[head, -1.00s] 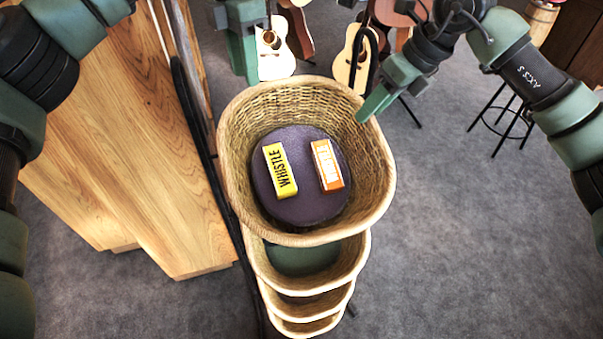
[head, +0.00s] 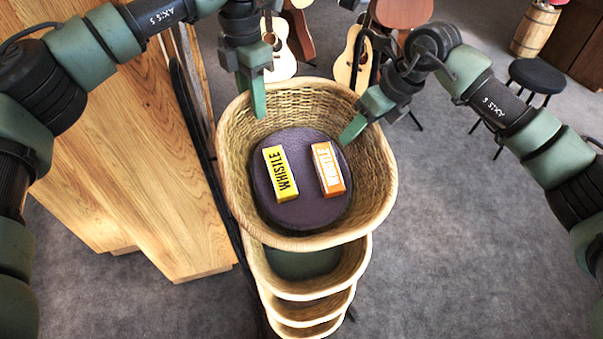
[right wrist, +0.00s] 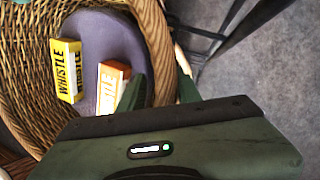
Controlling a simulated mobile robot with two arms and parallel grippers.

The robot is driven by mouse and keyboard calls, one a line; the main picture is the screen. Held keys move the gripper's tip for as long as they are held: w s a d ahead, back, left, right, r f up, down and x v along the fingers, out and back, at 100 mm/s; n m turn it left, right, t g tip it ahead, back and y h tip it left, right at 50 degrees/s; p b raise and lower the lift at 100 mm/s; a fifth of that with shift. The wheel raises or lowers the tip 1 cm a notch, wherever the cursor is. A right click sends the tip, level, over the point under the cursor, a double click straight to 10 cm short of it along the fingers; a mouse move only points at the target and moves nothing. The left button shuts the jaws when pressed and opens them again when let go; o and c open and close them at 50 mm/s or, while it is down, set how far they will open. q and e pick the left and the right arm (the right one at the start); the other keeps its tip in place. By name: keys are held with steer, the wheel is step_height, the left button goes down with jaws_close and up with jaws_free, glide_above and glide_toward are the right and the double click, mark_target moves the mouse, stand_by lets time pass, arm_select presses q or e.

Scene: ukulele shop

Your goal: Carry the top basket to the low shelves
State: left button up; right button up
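The top basket (head: 384,190) is wicker and the highest of a stack. It has a purple round bottom and holds a yellow WHISTLE box (head: 280,174) and an orange box (head: 328,169). My left gripper (head: 249,92) is at the back left rim, one finger inside the basket, the other partly hidden behind the rim. My right gripper (head: 362,114) is at the back right rim. In the right wrist view my right gripper (right wrist: 159,88) is open, with the basket rim (right wrist: 152,35) between its fingers. I cannot tell whether either touches the wicker.
Lower baskets (head: 315,307) sit beneath in a black rack. A wooden counter (head: 140,180) stands close on the left. A black stool (head: 536,76) and a barrel (head: 536,30) stand back right. Grey floor (head: 460,250) is clear on the right.

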arm_select(q)
steer(key=shift+f, duration=0.5)
arm_select(e)
steer(key=shift+a+f, duration=0.2)
steer(key=shift+f, duration=0.25)
arm_select(q)
jaws_close()
arm_select(e)
jaws_close()
arm_select(q)
steer(key=shift+r, duration=0.1)
arm_select(e)
steer(key=shift+w+d+r, duration=0.1)
